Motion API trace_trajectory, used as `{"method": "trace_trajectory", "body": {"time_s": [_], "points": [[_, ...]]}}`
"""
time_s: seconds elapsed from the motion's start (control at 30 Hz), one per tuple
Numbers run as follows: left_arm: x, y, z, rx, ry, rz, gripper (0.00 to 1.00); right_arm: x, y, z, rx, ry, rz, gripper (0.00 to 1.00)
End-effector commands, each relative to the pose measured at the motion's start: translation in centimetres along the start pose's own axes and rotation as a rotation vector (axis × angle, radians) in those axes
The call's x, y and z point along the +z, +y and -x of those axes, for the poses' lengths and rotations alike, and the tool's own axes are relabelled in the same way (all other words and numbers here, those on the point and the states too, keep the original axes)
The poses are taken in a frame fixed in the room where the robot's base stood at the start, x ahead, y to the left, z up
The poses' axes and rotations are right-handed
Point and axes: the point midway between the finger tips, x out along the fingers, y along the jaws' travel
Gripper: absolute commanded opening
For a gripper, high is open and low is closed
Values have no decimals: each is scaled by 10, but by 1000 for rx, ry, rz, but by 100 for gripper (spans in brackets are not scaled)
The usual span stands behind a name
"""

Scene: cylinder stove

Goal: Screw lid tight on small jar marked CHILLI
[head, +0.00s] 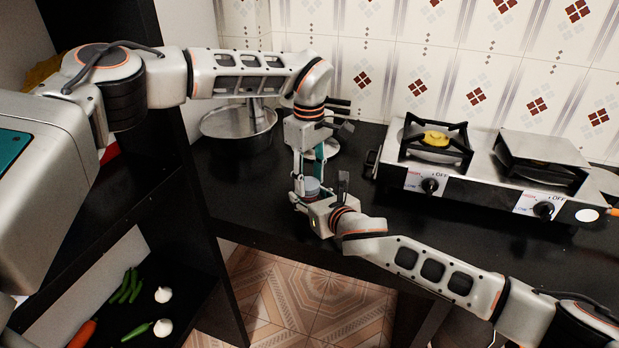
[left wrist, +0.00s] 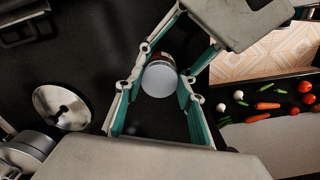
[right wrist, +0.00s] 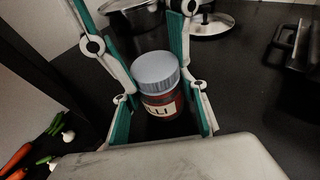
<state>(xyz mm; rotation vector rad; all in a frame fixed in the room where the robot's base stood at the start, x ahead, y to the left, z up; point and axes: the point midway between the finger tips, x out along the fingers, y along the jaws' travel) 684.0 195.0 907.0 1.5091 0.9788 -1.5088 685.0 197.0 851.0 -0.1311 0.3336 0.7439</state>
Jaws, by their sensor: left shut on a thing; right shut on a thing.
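The small jar (right wrist: 160,106) has a red body, a pale label with the letters "LLI" in sight, and a grey lid (right wrist: 155,70) on top. The lid shows from above in the left wrist view (left wrist: 160,79) and small in the head view (head: 312,185). My right gripper (right wrist: 162,95) is shut on the jar body from the side. My left gripper (left wrist: 160,75) comes down from above and is shut on the lid. The jar looks upright. Whether a gap remains under the lid cannot be seen.
The black counter (head: 270,210) carries a steel pot (head: 240,128) behind my left arm and a two-burner stove (head: 480,175) at the right. A round pot lid (left wrist: 62,107) lies near the jar. Vegetables (head: 130,288) lie on a lower shelf at the left.

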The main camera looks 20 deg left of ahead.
Motion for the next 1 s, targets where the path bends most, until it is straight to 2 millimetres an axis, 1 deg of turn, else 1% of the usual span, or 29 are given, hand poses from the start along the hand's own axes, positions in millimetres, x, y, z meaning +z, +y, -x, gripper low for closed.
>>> {"method": "trace_trajectory", "body": {"time_s": [0.1, 0.4, 0.5, 0.57, 0.7, 0.73, 0.77, 0.8, 1.0], "points": [[1, 0, 1, 1, -1, -215, 31, -2, -1, 0, -2, 3, 0, 0], [0, -2, 1, 1, -2, -766, 31, -2, -1, 0, -2, 3, 0, 0], [0, -2, 1, 0, -3, -927, 31, -2, -1, 0, -2, 3, 0, 0], [-1, -2, 1, 0, -3, -1004, 31, -2, -1, 0, -2, 3, 0, 0], [-1, -2, 1, 0, -3, -990, 31, -2, -1, 0, -2, 3, 0, 0], [-1, -2, 1, 0, -3, -990, 43, -2, -1, 0, -2, 3, 0, 0], [-1, -2, 1, 0, -3, -989, 51, -2, -1, 0, -2, 3, 0, 0], [-1, -2, 0, 0, -3, -989, 55, -2, -1, 0, -2, 3, 0, 0], [-1, -2, 0, 0, -3, -988, 55, -2, -1, 0, -2, 3, 0, 0]]}}
